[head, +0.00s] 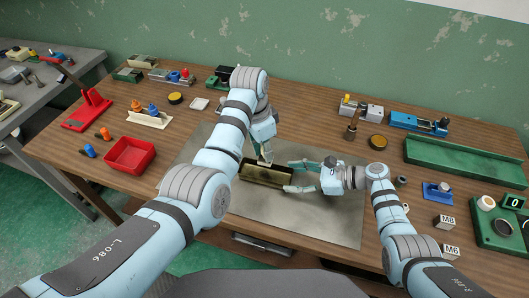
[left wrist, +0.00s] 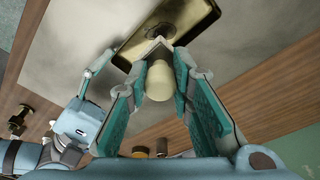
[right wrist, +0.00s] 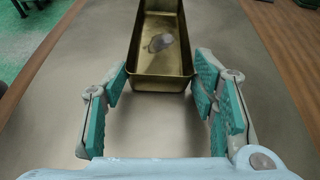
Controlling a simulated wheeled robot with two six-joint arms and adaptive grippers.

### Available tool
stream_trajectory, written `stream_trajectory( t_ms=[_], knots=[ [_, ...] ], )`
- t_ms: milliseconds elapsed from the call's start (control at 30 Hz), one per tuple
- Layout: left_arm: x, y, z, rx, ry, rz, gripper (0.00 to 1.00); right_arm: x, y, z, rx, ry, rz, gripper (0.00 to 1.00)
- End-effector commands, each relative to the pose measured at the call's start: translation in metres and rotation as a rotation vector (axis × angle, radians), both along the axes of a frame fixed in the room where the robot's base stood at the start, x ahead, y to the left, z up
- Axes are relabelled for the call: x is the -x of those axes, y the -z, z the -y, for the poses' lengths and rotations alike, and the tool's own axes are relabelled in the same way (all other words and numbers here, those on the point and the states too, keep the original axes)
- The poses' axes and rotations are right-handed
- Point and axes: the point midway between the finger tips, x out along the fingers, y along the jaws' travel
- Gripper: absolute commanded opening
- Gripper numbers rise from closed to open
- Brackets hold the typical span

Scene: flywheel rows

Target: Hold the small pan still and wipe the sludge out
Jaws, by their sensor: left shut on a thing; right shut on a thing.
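The small pan (head: 262,181) is a brass-coloured rectangular tin lying on the grey mat. My right gripper (head: 290,177) is shut on the pan's right end; in the right wrist view its fingers lie on either side of that end (right wrist: 152,84). My left gripper (head: 266,152) is above the pan, shut on a tool with a rounded cream handle (left wrist: 159,82). The tool's pale angled head is at the pan's edge in the left wrist view; I cannot tell whether it touches. A dark, smeared patch of sludge (right wrist: 161,43) shows on the pan floor.
The grey mat (head: 325,220) is mostly clear around the pan. A red bin (head: 130,154) stands at left, with small parts and fixtures behind. A long green tray (head: 462,160) and blocks marked M8 and M6 are at right.

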Motion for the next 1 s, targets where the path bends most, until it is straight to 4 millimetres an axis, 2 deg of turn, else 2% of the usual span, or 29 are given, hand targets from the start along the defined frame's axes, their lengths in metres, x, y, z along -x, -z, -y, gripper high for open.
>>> stream_trajectory(
  t_ms=[133, 167, 300, 667, 767, 1000],
  knots=[
    [0.000, 0.000, 0.000, 0.000, 0.000, 0.000, 0.00, 0.000, 0.000, 0.000, 0.001, 0.000, 0.000, 0.33],
    [0.000, 0.000, 0.000, 0.000, 0.000, 0.000, 0.00, 0.000, 0.000, 0.000, 0.001, 0.000, 0.000, 0.56],
    [0.000, 0.000, 0.000, 0.000, 0.000, 0.000, 0.00, 0.000, 0.000, 0.000, 0.001, 0.000, 0.000, 0.76],
    [0.000, 0.000, 0.000, 0.000, 0.000, 0.001, 0.00, 0.001, -0.001, 0.005, 0.001, 0.001, 0.000, 0.76],
    [0.000, 0.000, 0.000, 0.000, 0.000, 0.001, 0.00, 0.005, -0.007, 0.020, 0.003, 0.003, 0.003, 0.76],
    [0.000, 0.000, 0.000, 0.000, 0.000, 0.001, 0.00, 0.023, -0.032, 0.078, 0.005, 0.002, 0.000, 0.76]
  ],
)
